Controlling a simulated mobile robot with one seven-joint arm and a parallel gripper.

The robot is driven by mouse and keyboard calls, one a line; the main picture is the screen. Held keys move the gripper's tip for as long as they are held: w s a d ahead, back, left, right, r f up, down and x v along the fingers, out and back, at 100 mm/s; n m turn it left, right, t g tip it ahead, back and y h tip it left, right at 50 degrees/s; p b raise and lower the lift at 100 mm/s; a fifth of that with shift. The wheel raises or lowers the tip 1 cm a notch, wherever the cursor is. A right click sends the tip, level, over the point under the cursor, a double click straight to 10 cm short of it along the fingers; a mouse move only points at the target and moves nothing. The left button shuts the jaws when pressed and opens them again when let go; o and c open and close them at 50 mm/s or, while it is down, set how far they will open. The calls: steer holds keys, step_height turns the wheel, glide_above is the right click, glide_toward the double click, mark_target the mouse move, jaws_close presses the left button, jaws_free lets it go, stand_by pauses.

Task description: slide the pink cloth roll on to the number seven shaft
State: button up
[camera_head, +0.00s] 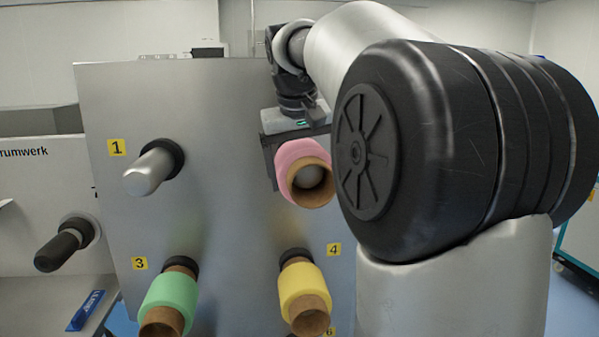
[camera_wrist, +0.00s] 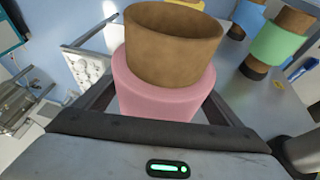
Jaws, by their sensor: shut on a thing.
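The pink cloth roll (camera_head: 293,158) with its brown core is in the upper middle of the head view, in front of the grey panel. My gripper (camera_head: 296,150) is shut on it from above; the wrist view shows the pink roll (camera_wrist: 155,92) between the two fingers. The core's open end faces the head camera. A grey rounded shape shows inside that opening; I cannot tell if it is a shaft end within the core or one seen through it. No label 7 is readable, so I cannot identify the number seven shaft.
Shaft 1 (camera_head: 150,172) is bare at the panel's (camera_head: 225,130) upper left. A green roll (camera_head: 169,297) sits on the shaft by label 3, a yellow roll (camera_head: 303,287) by label 4. A black handle (camera_head: 64,246) sticks out at left. My arm hides the panel's right side.

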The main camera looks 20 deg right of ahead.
mark_target(309, 179)
steer(key=c, duration=0.7)
steer(key=shift+r, duration=0.1)
steer(key=shift+c, duration=0.4)
steer(key=shift+r+p, duration=0.25)
steer(key=shift+p, duration=0.15)
steer(key=shift+s+f, duration=0.1)
steer(key=shift+s+a+b, duration=0.2)
steer(key=shift+s+b, duration=0.15)
steer(key=shift+s, duration=0.4)
steer(key=shift+s+a+b, duration=0.25)
steer(key=shift+s+b, duration=0.15)
steer(key=shift+s, duration=0.4)
steer(key=shift+s+a+b, duration=0.2)
steer(key=shift+s+b, duration=0.15)
steer(key=shift+s, duration=0.4)
